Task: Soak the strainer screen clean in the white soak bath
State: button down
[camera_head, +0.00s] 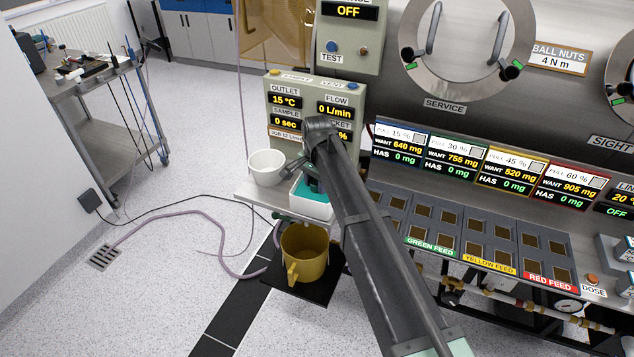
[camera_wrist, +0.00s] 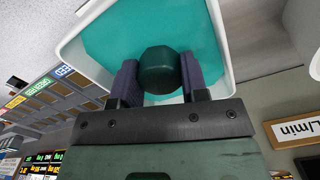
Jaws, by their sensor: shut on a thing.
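The white soak bath (camera_head: 311,209) stands on the pale shelf below the outlet and flow panel, with teal liquid in it. In the wrist view the bath's white wall (camera_wrist: 68,62) frames the teal liquid. My gripper (camera_wrist: 160,80) is over the bath, its two fingers shut on a dark green rounded knob (camera_wrist: 160,68). I take the knob for the handle of the strainer screen; the mesh itself is hidden below it. I cannot tell how deep the held part sits in the liquid. In the head view my arm covers most of my gripper.
A white bowl (camera_head: 267,166) stands on the shelf just left of the bath. A yellow bucket (camera_head: 306,255) stands on a black mat below. Feed bins (camera_head: 460,225) lie to the right of my arm. A hose (camera_head: 205,222) crosses the floor at left.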

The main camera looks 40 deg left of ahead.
notch_tip(320, 180, up, 10)
jog(key=p, duration=1)
jog(key=shift+r, duration=0.2)
dwell(0.5)
